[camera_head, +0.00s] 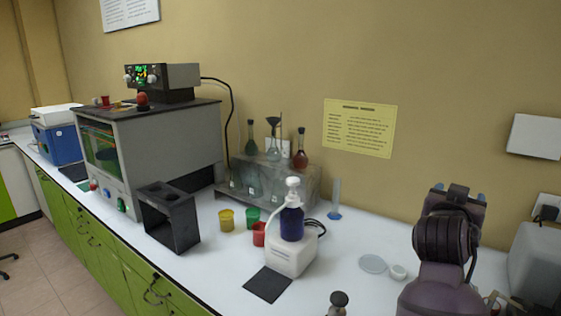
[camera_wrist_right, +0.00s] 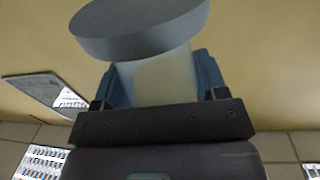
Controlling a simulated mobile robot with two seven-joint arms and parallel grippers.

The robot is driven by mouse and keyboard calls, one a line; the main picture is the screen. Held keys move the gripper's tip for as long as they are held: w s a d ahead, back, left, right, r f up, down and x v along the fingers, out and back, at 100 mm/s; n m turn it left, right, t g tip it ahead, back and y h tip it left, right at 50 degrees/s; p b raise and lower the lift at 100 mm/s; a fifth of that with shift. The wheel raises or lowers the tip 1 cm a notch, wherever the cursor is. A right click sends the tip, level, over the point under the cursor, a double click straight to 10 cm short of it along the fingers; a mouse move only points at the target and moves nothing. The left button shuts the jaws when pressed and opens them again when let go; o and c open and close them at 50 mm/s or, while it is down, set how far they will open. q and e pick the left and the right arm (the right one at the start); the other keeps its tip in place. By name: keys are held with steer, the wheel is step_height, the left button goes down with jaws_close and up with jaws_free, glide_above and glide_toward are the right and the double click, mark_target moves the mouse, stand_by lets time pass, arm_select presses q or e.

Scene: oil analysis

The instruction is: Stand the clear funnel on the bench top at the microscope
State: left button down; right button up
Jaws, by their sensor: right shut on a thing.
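My right gripper (camera_wrist_right: 160,85) is shut on a pale cylinder with a wide grey disc-shaped top (camera_wrist_right: 140,28), between its blue fingers. I cannot tell whether this is the clear funnel. In the head view my right gripper (camera_head: 459,193) is raised at the right, in front of the wall, and what it holds is hidden. A dark funnel-shaped thing (camera_head: 273,121) stands above a flask on the rack at the back. The white bench top (camera_head: 345,245) runs across the view. I cannot make out a microscope. My left gripper is not in view.
A white device (camera_head: 292,258) bearing a blue bottle (camera_head: 292,222) stands mid-bench, beside several coloured cups. A clear dish (camera_head: 373,263) and small white cap (camera_head: 398,272) lie near my right arm. A grey oven (camera_head: 150,145) stands left. A dark knobbed thing (camera_head: 338,300) is at the front.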

steer(key=s+a+f+n+t+y, duration=0.2)
steer(key=a+f+y, duration=0.4)
steer(key=a+f, duration=0.3)
steer(key=s+a+f+n+t+y, duration=0.3)
steer(key=a+f+n+y, duration=0.3)
steer(key=a+f, duration=0.3)
step_height(320, 180, down, 3)
steer(key=shift+s+r+n+y, duration=0.1)
steer(key=shift+s+n+y, duration=0.35)
steer(key=shift+s, duration=0.3)
